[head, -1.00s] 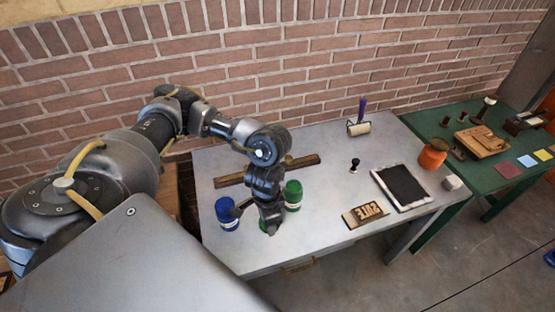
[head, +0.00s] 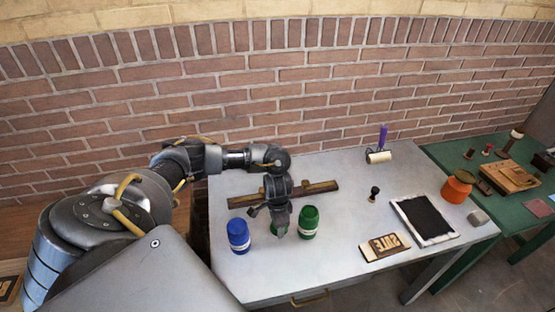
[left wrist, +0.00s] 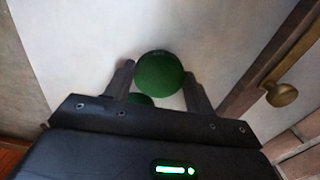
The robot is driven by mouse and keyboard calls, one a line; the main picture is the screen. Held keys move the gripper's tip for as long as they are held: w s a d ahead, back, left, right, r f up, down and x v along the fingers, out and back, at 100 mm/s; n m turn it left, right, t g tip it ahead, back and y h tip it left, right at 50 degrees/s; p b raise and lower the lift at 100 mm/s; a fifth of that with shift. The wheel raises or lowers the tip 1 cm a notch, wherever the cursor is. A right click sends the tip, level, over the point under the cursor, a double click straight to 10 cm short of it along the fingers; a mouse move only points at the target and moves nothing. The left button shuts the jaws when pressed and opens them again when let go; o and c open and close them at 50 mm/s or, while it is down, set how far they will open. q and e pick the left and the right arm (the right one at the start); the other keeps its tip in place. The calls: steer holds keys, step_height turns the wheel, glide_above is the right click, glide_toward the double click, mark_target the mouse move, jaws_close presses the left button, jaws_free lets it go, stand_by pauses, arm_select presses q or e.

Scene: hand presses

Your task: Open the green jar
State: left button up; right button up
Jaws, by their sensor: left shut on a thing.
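My left gripper (head: 278,229) points down over the table between the two jars. It is shut on a round green lid (left wrist: 158,73), which shows between its fingertips in the left wrist view. In the head view the lid is mostly hidden by the gripper. The green jar (head: 309,222) stands upright just right of the gripper; I cannot tell whether its top is open. A second, smaller green patch (left wrist: 140,98) shows partly behind the gripper body in the left wrist view. My right gripper is not in view.
A blue jar (head: 238,236) stands close left of the gripper. A wooden bar (head: 245,201) lies behind. Right on the grey table (head: 335,265) are a type block (head: 385,246), a black-topped slab (head: 424,219), a small stamp (head: 374,194), a roller (head: 379,156) and an orange pot (head: 457,187).

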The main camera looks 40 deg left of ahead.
arm_select(q)
steer(key=shift+f, duration=1.35)
steer(key=shift+s+d+f, duration=0.1)
steer(key=shift+f, duration=0.05)
steer(key=o, duration=1.1)
step_height(320, 180, up, 12)
steer(key=shift+r+p, duration=0.15)
steer(key=shift+p, duration=0.5)
